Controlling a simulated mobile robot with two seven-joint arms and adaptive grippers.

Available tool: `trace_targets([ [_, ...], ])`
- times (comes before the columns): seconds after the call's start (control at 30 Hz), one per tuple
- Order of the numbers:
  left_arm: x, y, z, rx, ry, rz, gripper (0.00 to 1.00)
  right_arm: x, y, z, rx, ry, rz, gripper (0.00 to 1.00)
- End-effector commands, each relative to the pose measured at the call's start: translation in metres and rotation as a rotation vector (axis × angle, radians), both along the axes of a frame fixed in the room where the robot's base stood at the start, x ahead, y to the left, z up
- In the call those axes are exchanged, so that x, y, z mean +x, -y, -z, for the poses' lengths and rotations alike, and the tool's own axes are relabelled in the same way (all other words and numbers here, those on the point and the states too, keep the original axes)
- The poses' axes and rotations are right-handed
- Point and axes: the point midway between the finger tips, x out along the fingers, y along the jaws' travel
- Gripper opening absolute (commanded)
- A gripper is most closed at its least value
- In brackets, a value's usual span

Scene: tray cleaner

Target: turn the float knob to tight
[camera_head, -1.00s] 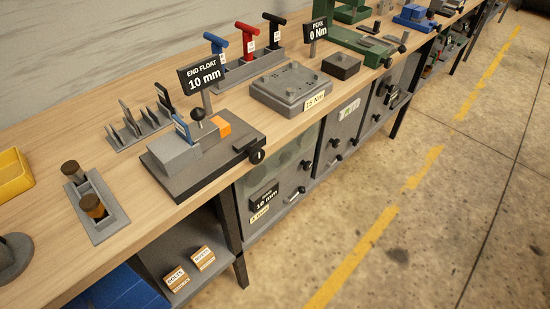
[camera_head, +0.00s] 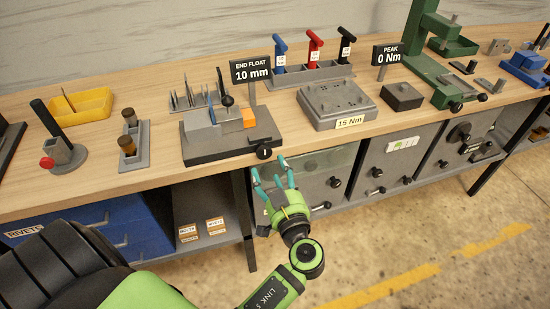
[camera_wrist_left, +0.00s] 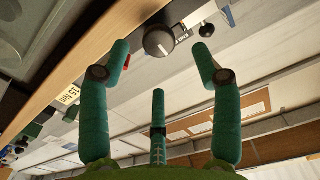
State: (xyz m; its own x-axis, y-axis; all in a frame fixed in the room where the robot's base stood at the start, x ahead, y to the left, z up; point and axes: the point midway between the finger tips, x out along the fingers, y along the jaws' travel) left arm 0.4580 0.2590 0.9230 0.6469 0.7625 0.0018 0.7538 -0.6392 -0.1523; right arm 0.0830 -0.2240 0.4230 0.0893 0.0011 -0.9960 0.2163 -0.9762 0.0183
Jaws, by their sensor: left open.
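The float knob (camera_head: 264,153) is a dark round knob on the front right corner of the end float fixture (camera_head: 205,152). A sign (camera_head: 251,71) on the fixture reads "END FLOAT 10 mm". My left gripper (camera_head: 270,172) is open and empty, just below and in front of the knob, fingers pointing up toward it. In the left wrist view, the knob (camera_wrist_left: 158,42) shows ahead between the spread fingertips (camera_wrist_left: 162,54), apart from them. A small label sits beside it, too small to read fully. My right gripper is not in view.
The bench's wooden front edge (camera_wrist_left: 75,66) runs close by the fingers. Right of the fixture stand a grey "15 Nm" block (camera_head: 335,105) and a rack of T-handles (camera_head: 314,70). Grey panels with knobs (camera_head: 385,165) lie under the bench. The floor in front is clear.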

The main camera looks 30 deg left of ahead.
Motion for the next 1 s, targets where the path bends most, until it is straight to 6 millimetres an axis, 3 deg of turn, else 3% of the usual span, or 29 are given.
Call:
trace_targets([
  [0.13, 0.017, -0.018, -0.004, 0.003, -0.001, 0.001, 0.64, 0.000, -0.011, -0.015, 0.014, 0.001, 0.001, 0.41],
  [0.3, 0.029, -0.032, -0.002, 0.001, -0.003, 0.004, 0.64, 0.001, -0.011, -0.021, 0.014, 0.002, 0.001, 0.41],
  [0.63, 0.032, -0.036, 0.001, 0.000, -0.004, 0.004, 0.64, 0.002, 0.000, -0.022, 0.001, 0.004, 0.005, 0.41],
  [0.67, 0.032, -0.036, 0.001, 0.000, -0.004, 0.004, 0.60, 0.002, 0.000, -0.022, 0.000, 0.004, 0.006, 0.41],
  [0.8, 0.032, -0.036, 0.001, 0.000, -0.004, 0.004, 0.08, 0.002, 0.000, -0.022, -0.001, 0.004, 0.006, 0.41],
  [1.0, 0.032, -0.036, 0.002, 0.001, -0.007, 0.003, 0.08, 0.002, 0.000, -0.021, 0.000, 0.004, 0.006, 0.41],
])
